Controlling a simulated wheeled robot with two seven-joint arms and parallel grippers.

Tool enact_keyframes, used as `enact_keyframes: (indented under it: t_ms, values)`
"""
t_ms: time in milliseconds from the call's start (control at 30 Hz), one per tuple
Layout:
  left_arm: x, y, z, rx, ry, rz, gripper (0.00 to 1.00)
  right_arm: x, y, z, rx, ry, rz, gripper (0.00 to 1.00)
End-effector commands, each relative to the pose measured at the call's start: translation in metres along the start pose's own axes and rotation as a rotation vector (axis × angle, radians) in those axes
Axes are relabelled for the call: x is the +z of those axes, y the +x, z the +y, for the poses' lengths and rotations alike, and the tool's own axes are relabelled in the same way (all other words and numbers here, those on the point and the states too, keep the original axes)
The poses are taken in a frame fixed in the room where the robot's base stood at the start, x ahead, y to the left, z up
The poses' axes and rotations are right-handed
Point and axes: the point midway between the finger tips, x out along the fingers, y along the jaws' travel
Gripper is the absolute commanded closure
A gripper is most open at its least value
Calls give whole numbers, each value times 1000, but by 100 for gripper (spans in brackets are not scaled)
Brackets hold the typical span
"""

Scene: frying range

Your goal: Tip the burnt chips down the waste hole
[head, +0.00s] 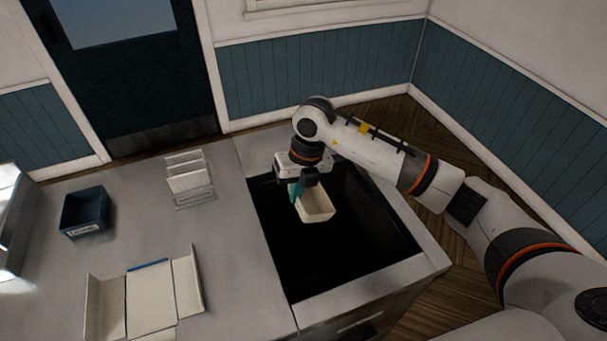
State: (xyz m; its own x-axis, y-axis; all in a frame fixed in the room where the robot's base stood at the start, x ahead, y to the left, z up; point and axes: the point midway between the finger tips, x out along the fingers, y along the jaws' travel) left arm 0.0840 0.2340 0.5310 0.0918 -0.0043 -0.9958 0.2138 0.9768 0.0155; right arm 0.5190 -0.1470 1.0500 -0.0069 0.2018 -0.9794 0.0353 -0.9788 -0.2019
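A large dark rectangular waste hole (350,255) is set into the right end of the grey counter. My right gripper (297,190) is over its far left part, pointing down. It appears shut on the left side of a small cream tub (317,208), with teal showing at the grip. The tub is over the hole, and its pale inside shows. I can make out no burnt chips in the tub or in the dark hole. My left gripper is out of view.
On the counter (225,265) stand a dark blue bin (86,211) with a label, a clear rack (190,182) and an open cream folded box (150,300). A shiny metal thing is at the far left edge. Bare counter lies between them.

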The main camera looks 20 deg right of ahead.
Motion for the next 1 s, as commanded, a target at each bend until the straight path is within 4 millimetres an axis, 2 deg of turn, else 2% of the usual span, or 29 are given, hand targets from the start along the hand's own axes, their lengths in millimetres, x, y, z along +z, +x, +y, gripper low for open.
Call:
enact_keyframes:
  t_ms: [233, 300, 500, 1000]
  values:
    - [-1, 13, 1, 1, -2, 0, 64, -2, 27, -1, 366, -3, 5, 100]
    - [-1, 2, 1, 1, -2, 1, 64, -1, 11, -2, 349, 4, 4, 100]
    - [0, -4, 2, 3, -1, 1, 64, -1, -2, -4, 345, 3, 1, 100]
    - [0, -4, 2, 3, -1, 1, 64, 0, -5, -5, 341, 2, 0, 100]
